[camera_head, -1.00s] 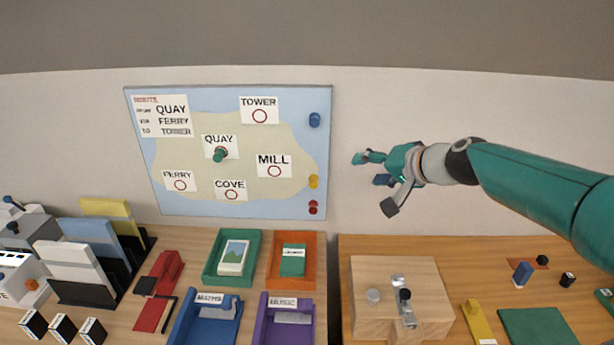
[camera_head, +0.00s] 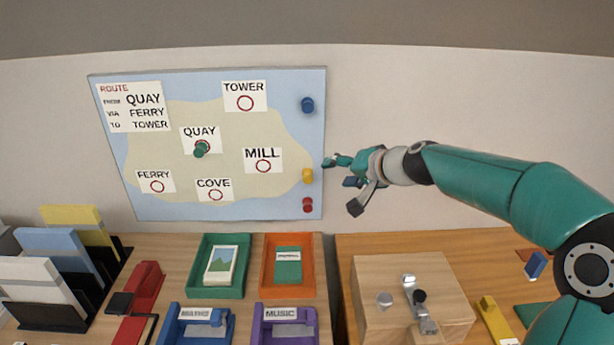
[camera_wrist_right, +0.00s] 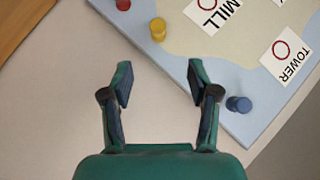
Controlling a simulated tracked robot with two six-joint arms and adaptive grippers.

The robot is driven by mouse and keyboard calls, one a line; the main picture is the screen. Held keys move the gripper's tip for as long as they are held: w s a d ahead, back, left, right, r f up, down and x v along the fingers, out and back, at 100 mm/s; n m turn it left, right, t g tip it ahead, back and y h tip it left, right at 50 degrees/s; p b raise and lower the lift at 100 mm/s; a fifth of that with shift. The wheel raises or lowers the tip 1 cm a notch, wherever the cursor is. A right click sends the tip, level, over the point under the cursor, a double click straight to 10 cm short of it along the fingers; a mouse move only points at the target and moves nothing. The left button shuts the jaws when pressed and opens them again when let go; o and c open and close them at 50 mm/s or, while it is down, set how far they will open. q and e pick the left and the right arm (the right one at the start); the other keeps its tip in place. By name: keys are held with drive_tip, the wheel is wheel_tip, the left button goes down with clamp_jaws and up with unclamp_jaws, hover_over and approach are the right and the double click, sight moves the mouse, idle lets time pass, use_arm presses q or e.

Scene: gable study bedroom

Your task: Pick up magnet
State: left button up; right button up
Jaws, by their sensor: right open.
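The map board (camera_head: 110,190) hangs on the wall. A green magnet (camera_head: 201,149) sits on the QUAY card. My right gripper (camera_head: 342,184) is open and empty, just right of the board's right edge. In the right wrist view its fingers (camera_wrist_right: 160,82) are spread, with the yellow magnet (camera_wrist_right: 157,29) beyond the gap and the blue magnet (camera_wrist_right: 238,104) outside the right finger. Neither is touched. My left gripper is out of view.
Below the board are a green tray (camera_head: 196,277), an orange tray (camera_head: 269,284), a blue MATHS tray (camera_head: 172,335) and a purple MUSIC tray (camera_head: 262,338). A wooden block (camera_head: 372,270) stands at right. The wall right of the board is bare.

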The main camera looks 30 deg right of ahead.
approach(312, 176)
drive_tip(key=x, duration=0.4)
drive_tip(key=shift+w+a+p, duration=0.2)
drive_tip(key=shift+a+p, duration=0.15)
drive_tip(key=shift+a, duration=0.05)
drive_tip(key=shift+p+x, duration=0.6)
drive_tip(key=shift+x, duration=2)
drive_tip(key=shift+d, duration=0.2)
drive_tip(key=c, duration=0.9)
